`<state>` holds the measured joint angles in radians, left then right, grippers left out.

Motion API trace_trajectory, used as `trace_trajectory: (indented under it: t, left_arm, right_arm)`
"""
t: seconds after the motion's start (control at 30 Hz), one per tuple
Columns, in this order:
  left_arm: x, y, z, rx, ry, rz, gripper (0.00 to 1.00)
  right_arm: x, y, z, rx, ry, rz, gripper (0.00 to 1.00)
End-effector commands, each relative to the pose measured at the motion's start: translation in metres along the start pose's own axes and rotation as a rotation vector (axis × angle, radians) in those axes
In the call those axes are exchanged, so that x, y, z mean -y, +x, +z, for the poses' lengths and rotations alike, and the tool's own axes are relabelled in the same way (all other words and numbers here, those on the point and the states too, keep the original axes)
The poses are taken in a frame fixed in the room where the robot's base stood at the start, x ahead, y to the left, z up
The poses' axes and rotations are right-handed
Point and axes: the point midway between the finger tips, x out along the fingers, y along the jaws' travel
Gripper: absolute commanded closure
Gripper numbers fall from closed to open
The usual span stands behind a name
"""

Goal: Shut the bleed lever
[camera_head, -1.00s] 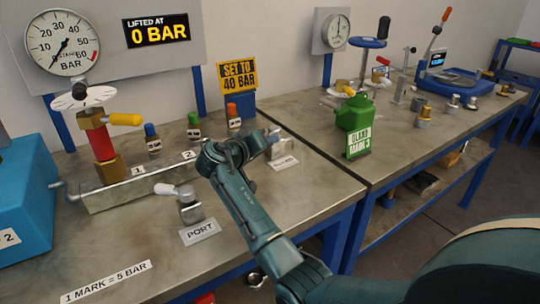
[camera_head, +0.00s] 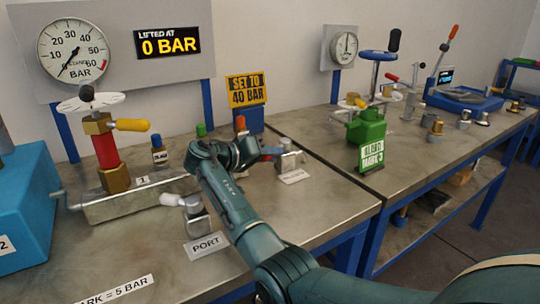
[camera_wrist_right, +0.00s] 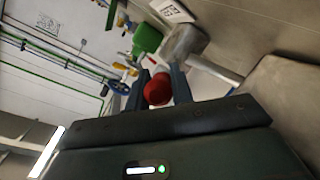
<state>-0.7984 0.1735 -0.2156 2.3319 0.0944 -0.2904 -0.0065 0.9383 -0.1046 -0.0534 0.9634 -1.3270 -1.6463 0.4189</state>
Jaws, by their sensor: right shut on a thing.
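The bleed lever's small metal valve block (camera_head: 288,158) stands at the bench's right end behind a small label whose text is too small to read. In the right wrist view the metal block (camera_wrist_right: 185,42) lies just beyond the fingers, with a rod on its side. My right gripper (camera_head: 265,153) is beside the block's left side. In the wrist view my right gripper (camera_wrist_right: 158,88) has its two fingers closed around a red rounded grip (camera_wrist_right: 157,90). How the grip joins the block is partly hidden. My left gripper is not in view.
A PORT valve with a white-handled lever (camera_head: 172,199) stands near the bench front. A red relief valve (camera_head: 106,150) stands on a metal block at left. The display (camera_head: 166,42) reads 0 BAR.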

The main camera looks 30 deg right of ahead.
Motion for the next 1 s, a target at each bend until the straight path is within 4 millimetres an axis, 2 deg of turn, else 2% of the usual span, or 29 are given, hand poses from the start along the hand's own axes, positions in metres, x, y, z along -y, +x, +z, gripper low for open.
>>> trace_trajectory:
  t: [0.03, 0.07, 0.3, 0.67, 0.97, 1.0]
  left_arm:
    - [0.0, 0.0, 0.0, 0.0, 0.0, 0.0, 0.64]
    - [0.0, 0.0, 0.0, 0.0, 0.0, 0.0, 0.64]
    - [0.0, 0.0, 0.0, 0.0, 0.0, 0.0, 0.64]
    - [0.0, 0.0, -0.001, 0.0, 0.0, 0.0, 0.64]
    - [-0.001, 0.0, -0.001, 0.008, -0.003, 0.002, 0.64]
    - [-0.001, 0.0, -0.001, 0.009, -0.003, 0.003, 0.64]
  right_arm:
    - [0.001, 0.0, 0.001, 0.002, 0.0, -0.001, 1.0]
    - [0.001, 0.0, 0.001, 0.002, 0.0, -0.001, 0.76]
    - [0.0, 0.0, 0.001, 0.001, 0.0, -0.001, 0.57]
    - [-0.006, -0.002, -0.006, -0.001, 0.003, -0.001, 0.55]
    - [-0.049, -0.018, -0.045, -0.009, 0.013, 0.003, 0.55]
    - [-0.054, -0.021, -0.05, -0.01, 0.015, 0.004, 0.5]
